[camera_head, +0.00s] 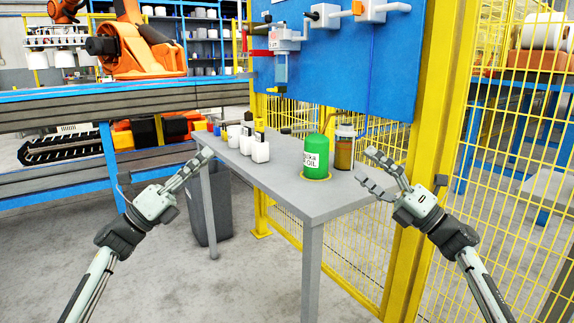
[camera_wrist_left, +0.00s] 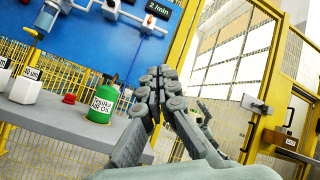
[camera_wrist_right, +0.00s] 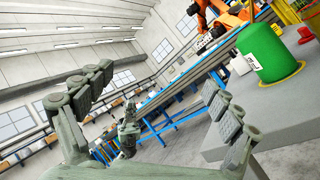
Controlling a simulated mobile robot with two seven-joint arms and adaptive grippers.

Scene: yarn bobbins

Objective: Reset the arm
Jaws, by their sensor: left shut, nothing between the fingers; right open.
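In the head view my left gripper (camera_head: 203,158) is shut and empty, in front of the left end of a grey table (camera_head: 318,198). The left wrist view shows its fingers (camera_wrist_left: 160,82) together with nothing between them. My right gripper (camera_head: 368,168) is open and empty beside the table's right end. The right wrist view shows its two fingers (camera_wrist_right: 150,85) wide apart. Both arms are raised in front of me, with neither gripper holding anything.
On the table stand a green oil can (camera_head: 316,156), a brown jar (camera_head: 344,150) and several small white bottles (camera_head: 260,150). A dark bin (camera_head: 209,205) stands under its left side. A yellow mesh fence (camera_head: 500,150) is at the right. The floor in front is clear.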

